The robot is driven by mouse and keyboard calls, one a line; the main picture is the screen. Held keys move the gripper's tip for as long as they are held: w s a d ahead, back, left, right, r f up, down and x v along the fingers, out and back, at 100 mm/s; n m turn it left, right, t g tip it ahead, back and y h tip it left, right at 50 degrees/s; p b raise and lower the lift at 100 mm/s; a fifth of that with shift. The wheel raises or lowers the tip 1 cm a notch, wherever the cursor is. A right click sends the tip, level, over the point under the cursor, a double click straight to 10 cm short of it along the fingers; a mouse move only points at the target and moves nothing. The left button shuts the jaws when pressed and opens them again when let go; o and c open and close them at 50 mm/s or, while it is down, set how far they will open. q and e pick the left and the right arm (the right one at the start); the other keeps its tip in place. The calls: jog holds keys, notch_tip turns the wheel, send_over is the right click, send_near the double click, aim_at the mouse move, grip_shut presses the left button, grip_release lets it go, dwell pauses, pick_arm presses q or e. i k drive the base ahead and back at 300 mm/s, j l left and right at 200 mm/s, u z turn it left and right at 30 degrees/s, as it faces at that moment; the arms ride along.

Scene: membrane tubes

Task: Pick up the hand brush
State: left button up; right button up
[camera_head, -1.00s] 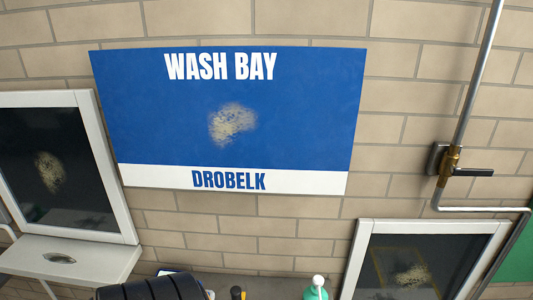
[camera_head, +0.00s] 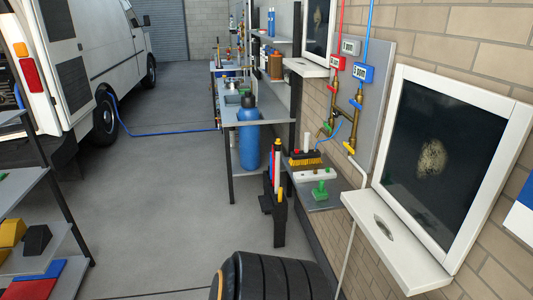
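Neither of my grippers is in view.
A black rack (camera_head: 278,222) with upright coloured handles stands left of the shelf. Black ribbed tyres (camera_head: 285,278) are at the bottom centre.

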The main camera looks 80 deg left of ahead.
aim_at(305, 155)
jog(key=u, duration=2.5)
jog(key=z, duration=3.6)
jog(key=u, duration=3.6)
jog(key=z, duration=0.35)
